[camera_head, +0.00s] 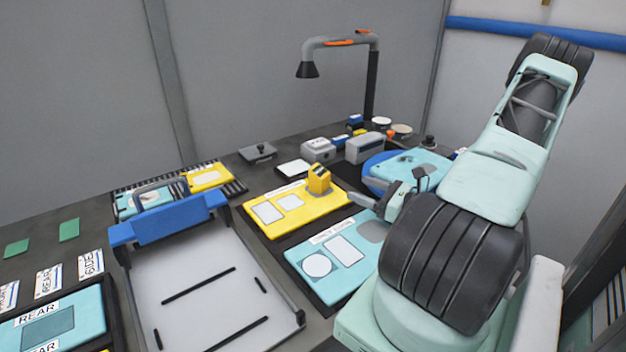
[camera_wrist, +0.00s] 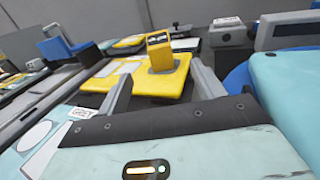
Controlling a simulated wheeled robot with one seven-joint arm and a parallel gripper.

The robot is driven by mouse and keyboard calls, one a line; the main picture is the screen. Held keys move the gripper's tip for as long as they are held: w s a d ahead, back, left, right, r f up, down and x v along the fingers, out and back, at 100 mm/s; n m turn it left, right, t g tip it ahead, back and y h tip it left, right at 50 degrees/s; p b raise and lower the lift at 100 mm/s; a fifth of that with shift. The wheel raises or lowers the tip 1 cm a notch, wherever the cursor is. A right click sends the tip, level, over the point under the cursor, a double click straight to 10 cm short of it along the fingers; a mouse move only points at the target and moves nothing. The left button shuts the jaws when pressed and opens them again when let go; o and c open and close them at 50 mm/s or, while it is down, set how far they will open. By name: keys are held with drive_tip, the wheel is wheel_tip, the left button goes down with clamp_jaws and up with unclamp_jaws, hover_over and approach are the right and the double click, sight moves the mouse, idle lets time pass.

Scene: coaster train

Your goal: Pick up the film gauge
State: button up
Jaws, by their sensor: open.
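A small upright yellow device with a dark window, which looks like the film gauge (camera_head: 319,180), stands on a yellow board (camera_head: 272,228). In the wrist view the gauge (camera_wrist: 160,54) stands ahead, slightly beyond the fingertips and between them in the picture. My gripper (camera_wrist: 163,84) is open and empty, with one grey finger on each side of the view. In the head view my gripper is to the right of the gauge, apart from it, and partly hidden by my own arm.
A pale blue board (camera_head: 337,258) lies in front of the yellow one. A white tray with a blue handle (camera_head: 168,220) is at the left. Grey boxes (camera_head: 364,148) and a lamp (camera_head: 340,42) stand behind. A blue round item (camera_head: 372,163) is behind my gripper.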

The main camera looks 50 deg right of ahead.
drive_tip(key=p, duration=0.2)
approach(313, 171)
drive_tip(key=w, duration=0.2)
drive_tip(key=w+d+f, duration=0.1)
drive_tip(key=w, duration=0.2)
drive_tip(key=shift+w+d+f, duration=0.15)
drive_tip(key=shift+w+f, duration=0.05)
drive_tip(key=shift+w, duration=0.2)
drive_tip(key=shift+w+a+p, duration=0.2)
drive_tip(key=shift+w+p, duration=0.35)
drive_tip(key=shift+w, duration=0.8)
drive_tip(key=shift+w+a+p, duration=0.2)
drive_tip(key=shift+w+p, duration=0.35)
drive_tip(key=shift+w, duration=0.8)
drive_tip(key=c, duration=1.3)
drive_tip(key=shift+r, duration=0.15)
wheel_tip(313, 171, up, 10)
drive_tip(key=shift+f+b, duration=0.1)
drive_tip(key=shift+b, duration=0.45)
drive_tip(key=shift+s, duration=0.1)
